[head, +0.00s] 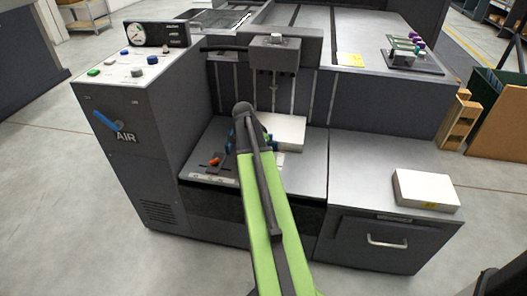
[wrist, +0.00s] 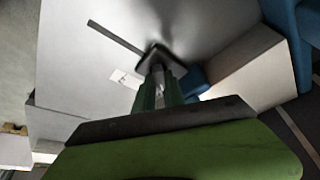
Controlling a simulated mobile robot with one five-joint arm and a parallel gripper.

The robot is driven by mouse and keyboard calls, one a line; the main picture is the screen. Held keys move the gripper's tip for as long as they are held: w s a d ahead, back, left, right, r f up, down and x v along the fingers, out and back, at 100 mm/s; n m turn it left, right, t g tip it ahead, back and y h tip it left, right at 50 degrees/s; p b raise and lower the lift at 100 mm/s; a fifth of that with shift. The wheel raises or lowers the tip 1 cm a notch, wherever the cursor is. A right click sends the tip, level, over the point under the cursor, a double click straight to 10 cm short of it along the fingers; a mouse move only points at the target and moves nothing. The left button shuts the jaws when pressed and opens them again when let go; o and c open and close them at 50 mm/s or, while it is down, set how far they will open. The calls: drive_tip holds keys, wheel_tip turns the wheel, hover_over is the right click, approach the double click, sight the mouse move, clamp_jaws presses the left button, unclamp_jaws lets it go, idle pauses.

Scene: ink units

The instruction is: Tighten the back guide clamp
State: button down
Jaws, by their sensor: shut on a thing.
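In the wrist view my gripper (wrist: 160,82) is shut on a dark knob-like piece (wrist: 158,58) on the grey feed table (wrist: 90,65). This looks like the back guide clamp, but its turn position cannot be told. A dark slot (wrist: 115,39) runs from near it to the upper left. A blue guide (wrist: 195,80) stands just right of the fingers, against the white paper stack (wrist: 250,70). In the head view my arm hides the gripper and the held piece. The paper stack (head: 284,132) shows behind the arm, and an orange-red clamp handle (head: 214,162) shows left of it.
A control cabinet (head: 133,150) with buttons and a blue AIR lever (head: 107,121) stands left. A grey block (head: 273,52) overhangs the feed table at the back. Another paper stack (head: 426,190) lies on the right-hand cabinet top (head: 365,155), which has free room.

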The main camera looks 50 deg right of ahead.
drive_tip(key=shift+s+d+m+g, duration=0.2)
drive_tip(key=shift+m+g, duration=0.1)
drive_tip(key=shift+m, duration=0.3)
drive_tip(key=c, duration=1.4)
unclamp_jaws()
drive_tip(key=shift+a, duration=0.1)
drive_tip(key=shift+w, duration=0.1)
drive_tip(key=shift+r, duration=0.2)
drive_tip(key=p+v, duration=1.6)
drive_tip(key=v, duration=0.1)
drive_tip(key=shift+w, duration=0.1)
